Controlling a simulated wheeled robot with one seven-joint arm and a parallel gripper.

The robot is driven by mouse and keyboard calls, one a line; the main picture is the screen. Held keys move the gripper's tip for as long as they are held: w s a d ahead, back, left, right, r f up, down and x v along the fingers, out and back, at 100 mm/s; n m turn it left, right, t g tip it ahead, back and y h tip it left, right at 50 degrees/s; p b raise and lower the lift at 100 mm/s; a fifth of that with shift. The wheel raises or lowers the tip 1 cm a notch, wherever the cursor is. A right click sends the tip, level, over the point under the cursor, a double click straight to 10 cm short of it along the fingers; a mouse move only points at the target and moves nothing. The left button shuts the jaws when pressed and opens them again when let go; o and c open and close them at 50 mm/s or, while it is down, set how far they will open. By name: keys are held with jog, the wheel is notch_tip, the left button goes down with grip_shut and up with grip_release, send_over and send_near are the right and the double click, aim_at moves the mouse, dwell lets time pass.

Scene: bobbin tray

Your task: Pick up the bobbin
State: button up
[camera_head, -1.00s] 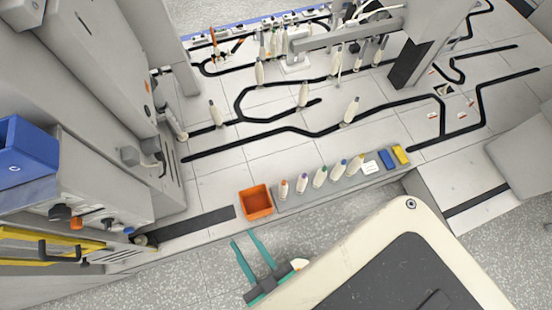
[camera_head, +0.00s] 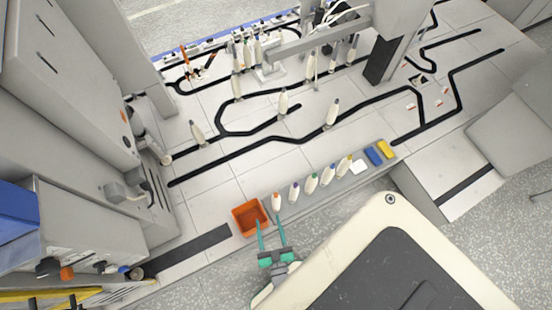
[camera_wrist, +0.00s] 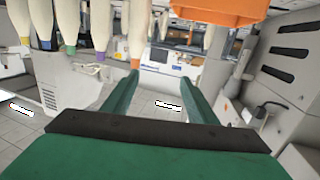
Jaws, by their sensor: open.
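Several pale bobbins with coloured tips stand in a row on the grey front ledge. The nearest is the orange-tipped bobbin (camera_head: 277,203); beyond it are a purple-tipped one (camera_head: 294,192) and a green-tipped one (camera_head: 312,184). My gripper (camera_head: 268,219) is open and empty, its green fingers pointing at the ledge between the orange bin and the orange-tipped bobbin. The right fingertip looks close to that bobbin; whether they touch cannot be told. In the wrist view the orange-tipped bobbin (camera_wrist: 137,32) shows upside down, beyond and left of centre of the fingers (camera_wrist: 157,78).
An orange bin (camera_head: 247,228) sits left of the bobbins. More bobbins stand on the tiled deck with black tracks behind.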

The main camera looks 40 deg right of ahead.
aim_at(278, 203)
jog(key=d+f, duration=0.2)
jog(key=w+d+f+m+h, duration=0.1)
jog(key=d+f, duration=0.1)
jog(key=d+f+h, duration=0.1)
jog(key=d, duration=0.1)
jog(key=shift+w+d+f+m+g, duration=0.15)
jog(key=shift+w+f+m+g, duration=0.15)
jog(key=shift+f+m+g, duration=0.1)
jog(key=x, duration=0.4)
jog(key=shift+w+d, duration=0.2)
jog(key=shift+d, duration=0.2)
jog(key=shift+a+x, duration=0.2)
jog(key=shift+x, duration=2.75)
jog(key=shift+w+r, duration=0.1)
jog(key=shift+w, duration=0.05)
jog(key=c, duration=1.2)
